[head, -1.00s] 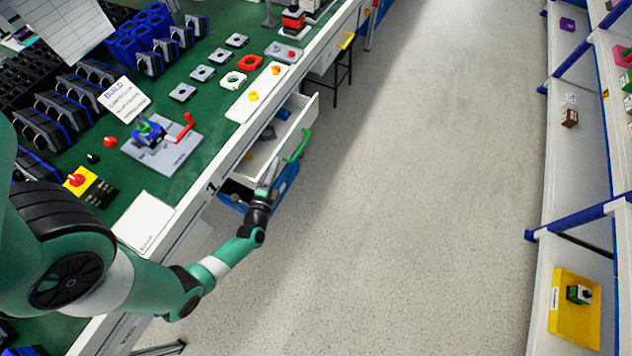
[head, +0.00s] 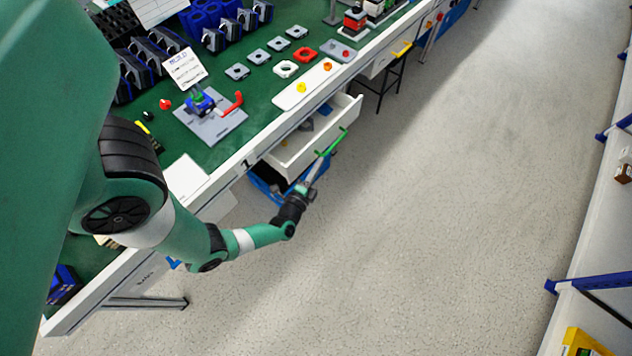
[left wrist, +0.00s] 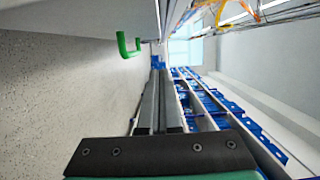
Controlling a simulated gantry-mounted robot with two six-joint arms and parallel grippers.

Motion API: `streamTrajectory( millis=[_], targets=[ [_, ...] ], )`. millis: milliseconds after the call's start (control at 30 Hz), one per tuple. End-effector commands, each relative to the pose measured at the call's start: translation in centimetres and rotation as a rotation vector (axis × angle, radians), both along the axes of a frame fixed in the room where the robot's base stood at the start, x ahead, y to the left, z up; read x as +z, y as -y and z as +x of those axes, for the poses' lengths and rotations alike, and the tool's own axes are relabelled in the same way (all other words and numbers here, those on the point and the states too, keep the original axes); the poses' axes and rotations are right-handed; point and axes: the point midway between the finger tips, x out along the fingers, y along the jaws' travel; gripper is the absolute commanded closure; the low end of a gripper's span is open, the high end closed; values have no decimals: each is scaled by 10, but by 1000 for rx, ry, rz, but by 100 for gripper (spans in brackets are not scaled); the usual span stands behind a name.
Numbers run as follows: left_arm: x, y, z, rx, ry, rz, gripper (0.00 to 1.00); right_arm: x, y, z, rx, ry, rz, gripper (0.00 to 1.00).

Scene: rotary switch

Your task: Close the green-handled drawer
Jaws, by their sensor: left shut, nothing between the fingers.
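The white drawer (head: 346,112) under the green-topped bench stands pulled out, with parts lying inside it. Its green handle (head: 336,142) is on the outer front face. My left gripper (head: 318,164) is shut and empty, at the near end of the handle in the head view. Whether it touches the drawer front or handle I cannot tell. In the left wrist view the green handle (left wrist: 127,46) hangs from the pale drawer front (left wrist: 75,14), left of and above my closed fingers (left wrist: 158,75). My right gripper is not in view.
The bench edge (head: 225,172) runs diagonally above the drawer. A blue bin (head: 270,187) sits below the drawer. The aisle floor (head: 440,200) is clear.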

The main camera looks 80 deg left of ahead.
Motion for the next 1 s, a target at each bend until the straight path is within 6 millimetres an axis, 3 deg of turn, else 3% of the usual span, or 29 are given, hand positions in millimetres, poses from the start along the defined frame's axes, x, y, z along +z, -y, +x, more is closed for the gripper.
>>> streamTrajectory(
  millis=[33, 100, 400, 833, 1000],
  targets=[
    [3, 16, -9, -13, -10, -5, 100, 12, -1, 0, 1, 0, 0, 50],
    [2, 30, -18, -14, -9, -4, 100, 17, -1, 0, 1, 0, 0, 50],
    [0, 68, -42, -12, -4, -4, 100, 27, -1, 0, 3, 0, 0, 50],
    [-1, 78, -53, -1, 5, -8, 100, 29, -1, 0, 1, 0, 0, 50],
    [1, 76, -54, 7, 229, -139, 100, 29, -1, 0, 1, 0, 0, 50]
  ],
)
